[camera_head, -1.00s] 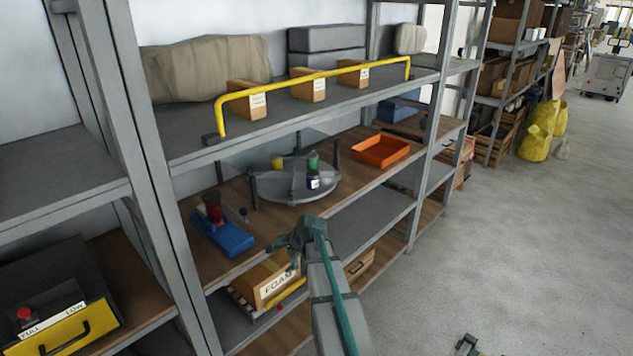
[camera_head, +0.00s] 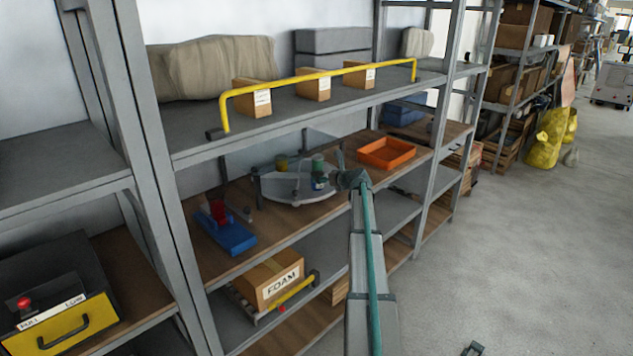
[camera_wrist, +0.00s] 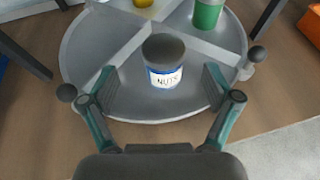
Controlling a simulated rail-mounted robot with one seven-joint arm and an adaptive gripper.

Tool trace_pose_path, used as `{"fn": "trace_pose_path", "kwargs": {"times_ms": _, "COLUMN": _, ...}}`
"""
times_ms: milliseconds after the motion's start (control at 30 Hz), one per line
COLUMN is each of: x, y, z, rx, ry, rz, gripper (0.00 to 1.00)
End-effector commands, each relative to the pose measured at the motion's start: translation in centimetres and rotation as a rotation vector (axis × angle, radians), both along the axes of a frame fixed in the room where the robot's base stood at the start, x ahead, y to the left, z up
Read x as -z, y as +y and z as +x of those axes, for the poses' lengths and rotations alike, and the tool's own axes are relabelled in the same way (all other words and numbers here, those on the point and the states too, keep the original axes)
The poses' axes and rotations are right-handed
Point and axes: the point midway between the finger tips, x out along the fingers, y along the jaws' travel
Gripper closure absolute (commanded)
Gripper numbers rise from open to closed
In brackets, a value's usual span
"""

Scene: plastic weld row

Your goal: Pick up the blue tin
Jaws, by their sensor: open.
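The blue tin (camera_wrist: 164,77) has a dark lid and a white label reading NUTS. It stands upright in the front section of a round grey divided turntable (camera_wrist: 88,60). The tin also shows in the head view (camera_head: 319,183), just left of my gripper (camera_head: 348,178). In the wrist view my gripper (camera_wrist: 159,84) is open, one finger on each side of the tin, with a visible gap on both sides. How deep the fingers reach beside it is hard to tell.
A green tin (camera_wrist: 207,14) and a yellow item (camera_wrist: 143,2) sit in the rear sections. Small knobs (camera_wrist: 257,56) stand at the turntable's rim. An orange tray (camera_head: 387,153) is to the right, a blue fixture (camera_head: 228,232) to the left. The upper shelf with a yellow rail (camera_head: 320,77) hangs above.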

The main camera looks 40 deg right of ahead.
Motion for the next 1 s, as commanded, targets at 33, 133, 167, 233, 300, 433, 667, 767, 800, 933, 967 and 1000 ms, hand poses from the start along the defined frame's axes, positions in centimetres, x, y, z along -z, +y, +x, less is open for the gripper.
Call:
{"fn": "trace_pose_path", "kwargs": {"times_ms": 33, "x": 0.1, "y": -0.1, "z": 0.9, "rx": -0.001, "ry": 0.001, "rz": 0.0, "gripper": 0.12}}
{"fn": "trace_pose_path", "kwargs": {"times_ms": 133, "x": 0.4, "y": -0.1, "z": 1.5, "rx": -0.003, "ry": 0.001, "rz": -0.001, "gripper": 0.12}}
{"fn": "trace_pose_path", "kwargs": {"times_ms": 167, "x": 0.5, "y": -0.1, "z": 1.6, "rx": -0.003, "ry": 0.001, "rz": -0.001, "gripper": 0.12}}
{"fn": "trace_pose_path", "kwargs": {"times_ms": 233, "x": 0.6, "y": -0.1, "z": 1.9, "rx": -0.002, "ry": 0.001, "rz": -0.001, "gripper": 0.12}}
{"fn": "trace_pose_path", "kwargs": {"times_ms": 300, "x": 0.8, "y": -0.3, "z": 2.4, "rx": -0.002, "ry": 0.001, "rz": -0.001, "gripper": 0.12}}
{"fn": "trace_pose_path", "kwargs": {"times_ms": 433, "x": 1.4, "y": -0.8, "z": 3.9, "rx": -0.003, "ry": 0.002, "rz": -0.001, "gripper": 0.12}}
{"fn": "trace_pose_path", "kwargs": {"times_ms": 667, "x": 2.4, "y": -1.0, "z": 6.2, "rx": -0.002, "ry": 0.001, "rz": -0.001, "gripper": 0.12}}
{"fn": "trace_pose_path", "kwargs": {"times_ms": 767, "x": 2.6, "y": -0.9, "z": 6.3, "rx": -0.002, "ry": 0.001, "rz": -0.002, "gripper": 0.12}}
{"fn": "trace_pose_path", "kwargs": {"times_ms": 800, "x": 2.6, "y": -0.9, "z": 6.3, "rx": -0.002, "ry": 0.001, "rz": -0.002, "gripper": 0.12}}
{"fn": "trace_pose_path", "kwargs": {"times_ms": 933, "x": 2.6, "y": -0.9, "z": 6.3, "rx": -0.002, "ry": 0.001, "rz": -0.002, "gripper": 0.17}}
{"fn": "trace_pose_path", "kwargs": {"times_ms": 967, "x": 2.6, "y": -0.9, "z": 6.3, "rx": -0.002, "ry": 0.001, "rz": -0.002, "gripper": 0.22}}
{"fn": "trace_pose_path", "kwargs": {"times_ms": 1000, "x": 2.6, "y": -0.9, "z": 6.2, "rx": -0.002, "ry": 0.001, "rz": -0.002, "gripper": 0.28}}
